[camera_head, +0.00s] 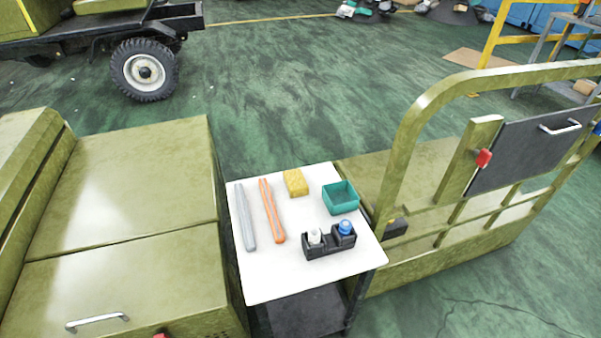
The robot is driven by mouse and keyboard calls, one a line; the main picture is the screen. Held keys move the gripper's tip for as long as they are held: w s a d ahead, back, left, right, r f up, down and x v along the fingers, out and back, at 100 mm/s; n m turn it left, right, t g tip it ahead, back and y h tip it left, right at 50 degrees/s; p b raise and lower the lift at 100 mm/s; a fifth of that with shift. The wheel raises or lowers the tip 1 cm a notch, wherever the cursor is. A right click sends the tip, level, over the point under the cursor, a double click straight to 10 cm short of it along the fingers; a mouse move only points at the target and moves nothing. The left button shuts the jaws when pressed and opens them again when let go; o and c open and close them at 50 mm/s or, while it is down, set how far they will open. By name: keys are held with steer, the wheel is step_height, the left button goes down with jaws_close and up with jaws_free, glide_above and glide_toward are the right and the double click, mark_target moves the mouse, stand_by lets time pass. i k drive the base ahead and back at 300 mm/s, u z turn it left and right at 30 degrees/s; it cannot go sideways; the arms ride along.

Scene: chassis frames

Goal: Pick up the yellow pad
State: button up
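The yellow pad (296,182) is a small, rough-looking block lying near the far edge of a white tabletop (275,283). It lies between an orange bar-like item on its left and a teal box on its right, apart from both. Its top is uncovered and nothing hides it. My gripper and arm do not show in this view.
On the tabletop are a grey bar (245,217), an orange bar-like item (271,211), an open teal box (340,198) and a black holder (329,241) with white and blue items. Olive cabinets (120,200) stand left; an olive railed cart (440,200) stands right. The tabletop's front is clear.

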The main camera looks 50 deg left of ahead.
mark_target(295, 183)
steer(key=u, duration=0.4)
steer(key=i, duration=0.75)
steer(key=u, duration=1.3)
steer(key=i, duration=0.5)
steer(key=u, duration=0.55)
